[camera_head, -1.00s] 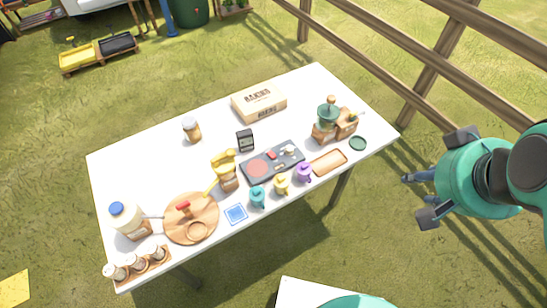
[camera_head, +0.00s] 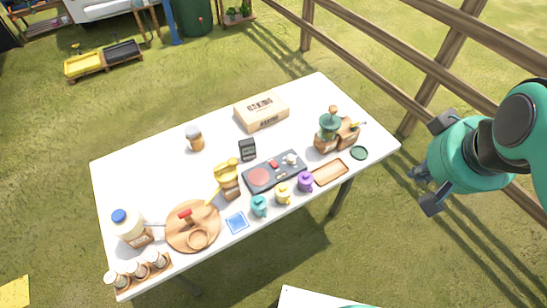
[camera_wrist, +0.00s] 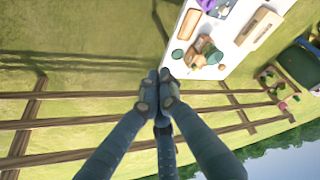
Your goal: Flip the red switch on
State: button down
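A dark panel (camera_head: 292,173) lies on the white table (camera_head: 150,180), right of its middle. It bears a red round disc (camera_head: 259,177) and a small red part (camera_head: 274,164), which looks like the red switch; its setting is too small to tell. My gripper (camera_head: 418,173) hangs to the right of the table, well apart from the panel. In the wrist view its fingertips (camera_wrist: 158,88) come together with nothing between them. They point toward grass and fence, with the table's corner beyond.
Purple, yellow and teal cups (camera_head: 305,182) stand before the panel. A wooden tray (camera_head: 330,172), a green-topped grinder (camera_head: 329,130) and a cardboard box (camera_head: 262,111) are nearby. A round wooden board (camera_head: 177,237) lies at left. A wooden fence (camera_head: 395,70) runs behind my arm.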

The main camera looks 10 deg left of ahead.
jog(key=w+a+n+g+p, duration=0.2)
jog(key=w+a+n, duration=0.4)
jog(key=w, duration=0.4)
jog(key=n+g+h+p, duration=0.1)
jog(key=n+g+p, duration=0.4)
jog(key=n, duration=1.4)
send_over(274, 164)
jog(key=w+a, duration=0.2)
notch_tip(274, 164, down, 24)
jog(key=r, duration=0.1)
jog(key=shift+f+t+p, duration=0.25)
jog(key=shift+t+p, duration=0.15)
jog(key=shift+p, duration=0.05)
jog(key=shift+f, duration=0.15)
jog(key=f+b, duration=0.1)
jog(key=f, duration=0.3)
jog(key=s+d+f+b, duration=0.1)
jog(key=f, duration=0.8)
jog(key=shift+s+d+f+b, duration=0.2)
jog(key=shift+s+d+b, duration=0.1)
jog(key=shift+b, duration=0.1)
jog(key=shift+f, duration=0.1)
